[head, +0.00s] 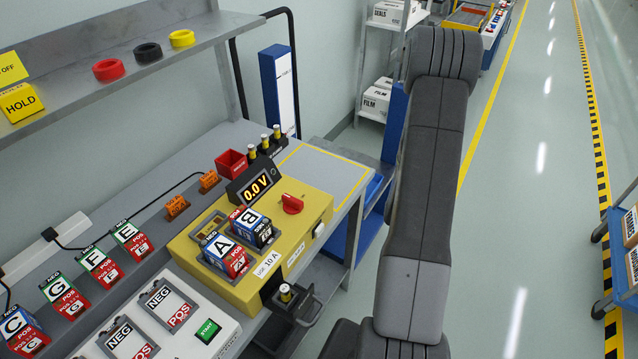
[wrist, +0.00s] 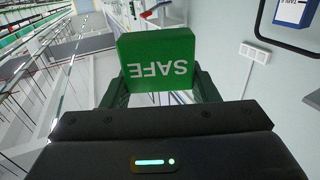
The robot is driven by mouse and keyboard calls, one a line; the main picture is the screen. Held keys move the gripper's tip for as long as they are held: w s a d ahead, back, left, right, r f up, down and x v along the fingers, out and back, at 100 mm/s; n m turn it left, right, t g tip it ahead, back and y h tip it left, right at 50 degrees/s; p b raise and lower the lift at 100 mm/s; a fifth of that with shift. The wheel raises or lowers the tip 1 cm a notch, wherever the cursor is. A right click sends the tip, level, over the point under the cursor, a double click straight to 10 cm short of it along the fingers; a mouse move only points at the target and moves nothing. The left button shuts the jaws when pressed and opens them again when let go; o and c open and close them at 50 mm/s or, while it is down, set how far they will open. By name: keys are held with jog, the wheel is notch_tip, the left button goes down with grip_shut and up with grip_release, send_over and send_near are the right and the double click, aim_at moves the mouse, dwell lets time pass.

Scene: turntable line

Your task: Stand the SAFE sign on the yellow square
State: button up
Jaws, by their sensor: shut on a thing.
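The green SAFE sign (wrist: 157,62) is in the wrist view, with its white lettering upside down in that picture. My gripper (wrist: 162,88) is shut on the sign, with a dark green finger at each side of its lower part. The sign is held up in the air. In the head view the yellow square (head: 322,170) is a yellow outline on the grey bench top, behind the yellow tester box, and it is empty. My arm stands to the right of it; the gripper and sign are not visible in the head view.
The yellow tester box (head: 300,213) reading 0.0 V holds blocks A and B. A red bin (head: 231,163) and several small cylinders stand near the square. A shelf at upper left bears a yellow HOLD sign (head: 20,103) and three rings. The floor aisle (head: 520,200) at right is clear.

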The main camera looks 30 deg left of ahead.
jog(key=a+n+g+y+b, duration=0.45)
jog(key=a+y+b, duration=0.25)
jog(key=a+b, duration=0.6)
jog(key=s+a+n+g+y+b, duration=0.3)
jog(key=s+a+n+g+b, duration=0.2)
jog(key=s+a+b, duration=0.5)
jog(key=shift+m+t, duration=0.25)
jog(key=f+b, duration=0.1)
jog(key=f, duration=0.2)
jog(key=w+f+b, duration=0.1)
jog(key=f+b, duration=0.1)
jog(key=f, duration=0.1)
jog(key=a+f+b, duration=0.1)
jog(key=f+b, duration=0.1)
jog(key=f, duration=0.1)
jog(key=shift+w, duration=0.35)
jog(key=shift+f, duration=0.2)
jog(key=o, duration=1)
jog(key=shift+r, duration=0.1)
